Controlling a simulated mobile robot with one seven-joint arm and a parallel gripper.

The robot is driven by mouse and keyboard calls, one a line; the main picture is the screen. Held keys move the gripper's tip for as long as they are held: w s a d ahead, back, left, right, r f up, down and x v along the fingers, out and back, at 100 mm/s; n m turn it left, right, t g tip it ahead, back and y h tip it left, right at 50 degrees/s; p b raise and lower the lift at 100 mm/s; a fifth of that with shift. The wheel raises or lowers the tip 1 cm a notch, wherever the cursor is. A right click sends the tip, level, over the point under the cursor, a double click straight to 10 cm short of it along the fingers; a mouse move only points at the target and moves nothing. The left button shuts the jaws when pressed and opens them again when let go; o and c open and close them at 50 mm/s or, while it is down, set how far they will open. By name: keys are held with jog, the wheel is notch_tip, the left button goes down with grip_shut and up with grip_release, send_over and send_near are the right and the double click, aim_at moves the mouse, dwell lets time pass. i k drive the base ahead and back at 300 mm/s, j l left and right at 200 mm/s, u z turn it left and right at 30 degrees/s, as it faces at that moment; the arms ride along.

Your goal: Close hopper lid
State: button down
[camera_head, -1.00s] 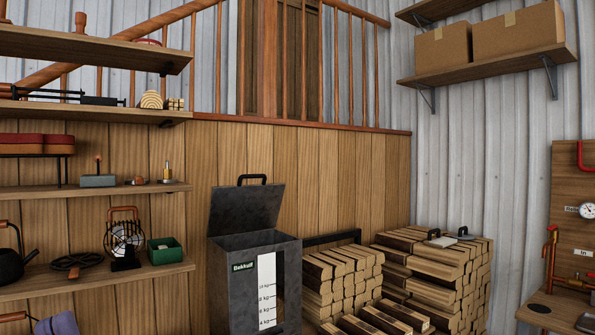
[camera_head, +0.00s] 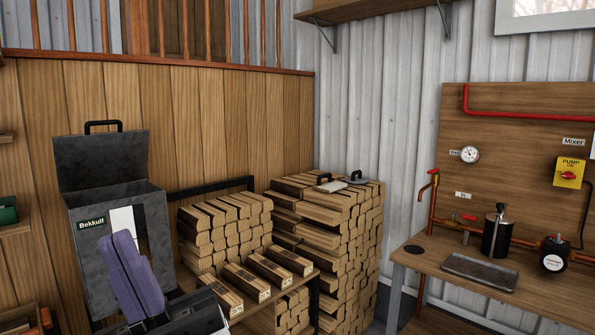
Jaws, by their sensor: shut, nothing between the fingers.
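I cannot make out my gripper's fingers in this view.
Stacked firewood (camera_head: 335,225) fills the space right of the hopper, with several split logs (camera_head: 262,275) on a low rack. A workbench (camera_head: 540,295) with red pipes, a gauge (camera_head: 469,154) and a tray (camera_head: 480,272) stands at the right. Shelf edges show at the far left.

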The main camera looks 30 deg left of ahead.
aim_at(87, 160)
jog(key=i+l, duration=0.15)
jog(key=i, duration=0.4)
jog(key=i+l, duration=0.15)
jog(key=i, duration=0.45)
jog(key=i+u, duration=0.2)
jog(key=u, duration=0.2)
jog(key=i+u, duration=0.25)
jog(key=u, duration=0.15)
jog(key=i+l+u, duration=0.1)
jog(key=u, duration=0.25)
jog(key=i+u, duration=0.15)
jog(key=u, duration=0.25)
jog(key=i+l+u, duration=0.15)
jog(key=u, duration=0.3)
jog(key=i+l+u, duration=0.15)
jog(key=u, duration=0.25)
jog(key=i+l+u, duration=0.1)
jog(key=u, duration=0.25)
jog(key=i+l+u, duration=0.2)
jog(key=u, duration=0.15)
jog(key=i+l+u, duration=0.15)
jog(key=u, duration=0.2)
